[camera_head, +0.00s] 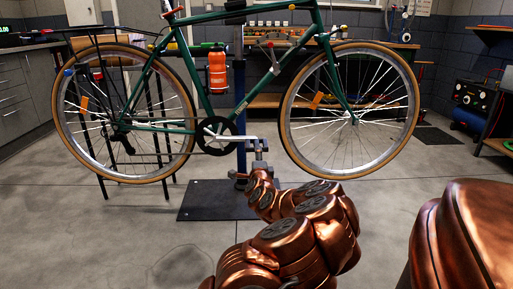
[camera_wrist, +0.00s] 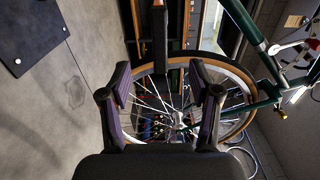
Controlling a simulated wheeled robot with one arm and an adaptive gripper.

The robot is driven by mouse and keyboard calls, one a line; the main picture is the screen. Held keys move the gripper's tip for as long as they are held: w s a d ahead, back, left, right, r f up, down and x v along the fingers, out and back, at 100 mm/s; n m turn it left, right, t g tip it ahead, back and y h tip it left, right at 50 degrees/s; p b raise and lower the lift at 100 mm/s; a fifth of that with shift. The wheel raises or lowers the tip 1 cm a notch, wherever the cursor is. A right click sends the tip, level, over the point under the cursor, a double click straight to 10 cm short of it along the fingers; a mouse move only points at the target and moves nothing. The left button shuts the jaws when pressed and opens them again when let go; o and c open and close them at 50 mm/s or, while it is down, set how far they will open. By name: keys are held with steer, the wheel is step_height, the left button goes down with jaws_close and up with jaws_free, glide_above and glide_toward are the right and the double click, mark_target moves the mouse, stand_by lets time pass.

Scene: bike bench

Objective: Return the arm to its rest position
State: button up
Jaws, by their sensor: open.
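My copper-coloured arm (camera_head: 300,225) reaches forward from the lower right in the head view. Its end is low in front of the green bicycle (camera_head: 240,105), near the crank. My gripper (camera_head: 259,151) looks small and grey there, and I cannot tell whether it touches the pedal area. In the wrist view my gripper (camera_wrist: 160,75) has its two dark fingers spread wide. Nothing is held between them. A spoked wheel (camera_wrist: 240,118) of the bicycle shows behind the fingers.
The bicycle hangs on a repair stand with a dark base plate (camera_head: 215,201). An orange bottle (camera_head: 217,70) sits on its frame. A workbench (camera_head: 285,38) stands behind, grey cabinets (camera_head: 22,90) at left, and a compressor (camera_head: 470,108) at right. The floor at front left is clear.

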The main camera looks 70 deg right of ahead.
steer(key=x, duration=0.8)
steer(key=shift+w+d+f+b, duration=0.15)
steer(key=shift+d+f+b, duration=0.05)
steer(key=shift+d+b, duration=0.1)
steer(key=shift+w+d+r, duration=0.15)
steer(key=shift+w+d, duration=0.1)
steer(key=shift+d, duration=0.2)
steer(key=shift+c, duration=0.2)
jaws_close()
